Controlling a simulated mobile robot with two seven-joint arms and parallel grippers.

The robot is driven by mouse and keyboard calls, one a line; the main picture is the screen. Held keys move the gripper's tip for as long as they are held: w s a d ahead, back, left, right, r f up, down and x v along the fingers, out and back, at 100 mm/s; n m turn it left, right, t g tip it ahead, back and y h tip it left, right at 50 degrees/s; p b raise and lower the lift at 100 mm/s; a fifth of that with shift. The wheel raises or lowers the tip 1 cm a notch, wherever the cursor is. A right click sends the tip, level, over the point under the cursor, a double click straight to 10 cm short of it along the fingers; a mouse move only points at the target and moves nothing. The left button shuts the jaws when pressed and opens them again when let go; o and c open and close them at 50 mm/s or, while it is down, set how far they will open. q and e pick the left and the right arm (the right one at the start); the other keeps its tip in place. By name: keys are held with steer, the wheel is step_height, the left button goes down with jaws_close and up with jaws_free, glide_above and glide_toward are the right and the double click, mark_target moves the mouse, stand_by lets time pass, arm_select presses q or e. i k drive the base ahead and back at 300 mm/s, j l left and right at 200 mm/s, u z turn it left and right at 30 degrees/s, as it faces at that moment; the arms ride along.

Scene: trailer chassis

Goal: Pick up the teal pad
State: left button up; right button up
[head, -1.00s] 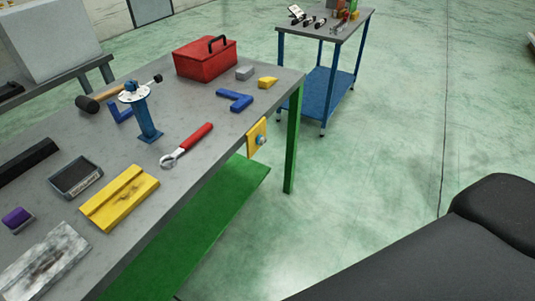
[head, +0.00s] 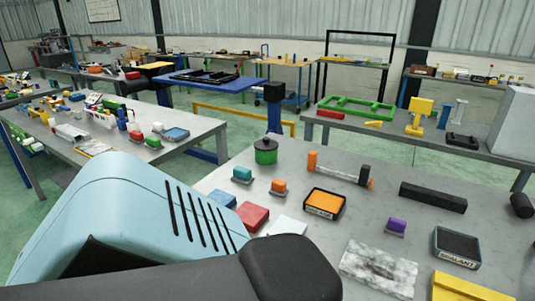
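The teal pad (head: 242,174) is a small teal block on a pale base, on the grey table (head: 455,208) in the middle of the head view. It stands in front of a dark green round pot and left of an orange pad (head: 278,187) of similar form. A purple pad (head: 395,227) lies farther right. The teal pad looks uncovered, with nothing touching it. Neither of my grippers is in view; a dark arm part crosses the bottom of the picture.
The dark green pot (head: 265,152), a red block (head: 252,216), an orange-topped tray (head: 324,204) and a black bar (head: 433,197) share the table. A large light-blue vented shape hides the near left part. Another cluttered table (head: 180,158) stands at left.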

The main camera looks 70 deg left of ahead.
mark_target(243, 176)
steer(key=u, duration=2.3)
